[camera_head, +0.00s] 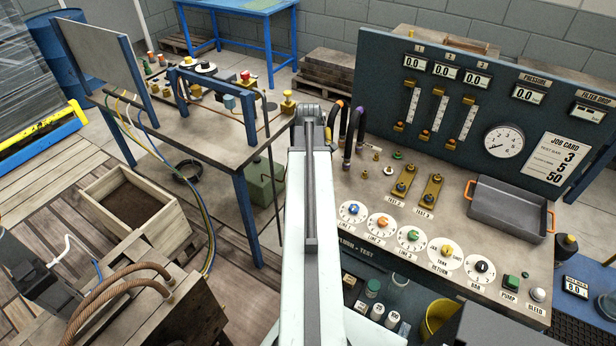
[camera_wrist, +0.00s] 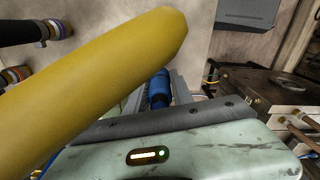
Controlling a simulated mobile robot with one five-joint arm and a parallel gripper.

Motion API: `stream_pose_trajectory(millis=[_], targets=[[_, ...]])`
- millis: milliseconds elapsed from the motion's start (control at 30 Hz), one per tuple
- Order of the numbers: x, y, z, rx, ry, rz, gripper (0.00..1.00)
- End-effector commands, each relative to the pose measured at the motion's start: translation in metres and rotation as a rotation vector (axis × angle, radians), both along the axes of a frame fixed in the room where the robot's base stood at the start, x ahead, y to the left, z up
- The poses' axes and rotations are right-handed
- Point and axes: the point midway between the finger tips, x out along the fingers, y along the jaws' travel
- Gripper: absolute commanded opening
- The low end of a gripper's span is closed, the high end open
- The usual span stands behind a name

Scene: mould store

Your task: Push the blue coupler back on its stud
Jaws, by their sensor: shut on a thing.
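The blue coupler (camera_wrist: 159,88) shows in the wrist view as a short blue ribbed piece between the grey fingers of my gripper (camera_wrist: 161,77). My gripper is shut on it. A large yellow bar-like thing (camera_wrist: 95,85) crosses close in front of the camera and hides part of the fingers and what lies beyond. I cannot make out the stud or whether the coupler touches it. In the head view my own arm covers the gripper and the coupler.
Valve dials, brass fittings and a grey tray (camera_head: 508,212) fill the right bench. A gauge panel (camera_head: 480,100) rises behind it. A second table (camera_head: 215,130) stands left.

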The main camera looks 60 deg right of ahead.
Motion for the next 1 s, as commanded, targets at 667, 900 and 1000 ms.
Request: stream_pose_trajectory(millis=[667, 900, 1000], targets=[[-0.0003, -0.0002, -0.0082, 0.0, 0.0, 0.0, 0.0], [-0.0004, -0.0002, -0.0113, 0.0, 0.0, -0.001, 0.0], [-0.0003, -0.0003, -0.0125, 0.0, 0.0, -0.001, 0.0]])
